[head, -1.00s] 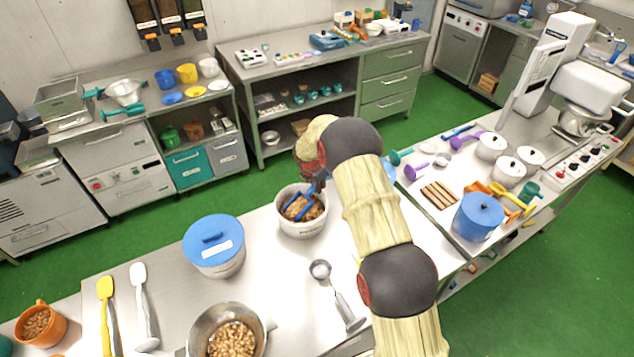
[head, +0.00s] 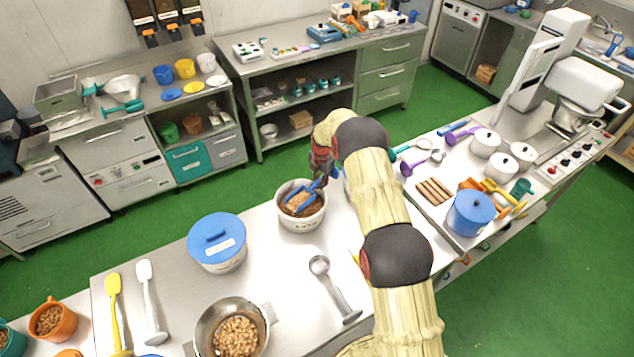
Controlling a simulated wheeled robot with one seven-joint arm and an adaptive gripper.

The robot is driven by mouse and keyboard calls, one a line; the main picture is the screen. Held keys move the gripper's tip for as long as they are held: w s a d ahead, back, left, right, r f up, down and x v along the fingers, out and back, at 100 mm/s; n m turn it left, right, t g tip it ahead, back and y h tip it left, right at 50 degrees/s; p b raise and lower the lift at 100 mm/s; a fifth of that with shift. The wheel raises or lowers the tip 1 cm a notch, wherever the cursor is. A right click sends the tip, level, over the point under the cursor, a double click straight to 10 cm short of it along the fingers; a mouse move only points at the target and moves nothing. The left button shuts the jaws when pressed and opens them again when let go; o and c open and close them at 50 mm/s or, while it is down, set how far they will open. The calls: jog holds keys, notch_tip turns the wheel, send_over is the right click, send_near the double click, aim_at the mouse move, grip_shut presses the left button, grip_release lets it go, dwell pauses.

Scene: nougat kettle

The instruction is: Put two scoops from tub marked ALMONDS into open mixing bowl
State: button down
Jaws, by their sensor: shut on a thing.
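A white tub (head: 302,221) stands open on the front bench, with brown contents inside; its label is too small to read. A blue scoop (head: 299,196) is in the tub's mouth, its head over or in the contents; I cannot tell how full it is. My gripper (head: 319,180) is at the tub's back right rim, shut on the scoop's handle and partly hidden by my arm. A steel mixing bowl (head: 204,325) stands open at the front edge, with pale nut pieces in it.
A tub with a blue lid (head: 217,241) stands left of the open tub. A metal scoop (head: 333,290) lies right of the bowl. Yellow (head: 115,310) and white (head: 150,300) spatulas lie at left. Bare bench lies between the open tub and the bowl.

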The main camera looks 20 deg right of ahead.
jog(key=r, duration=0.2)
jog(key=w+d+r, duration=0.1)
jog(key=shift+r, duration=0.2)
jog(key=shift+y, duration=0.5)
jog(key=shift+w+d+r+p, duration=0.15)
jog(key=shift+r+p, duration=0.05)
jog(key=shift+r, duration=1.25)
jog(key=shift+w+d+r+p, duration=0.1)
jog(key=shift+r+p, duration=0.1)
jog(key=shift+r, duration=1.25)
jog(key=shift+a, duration=0.1)
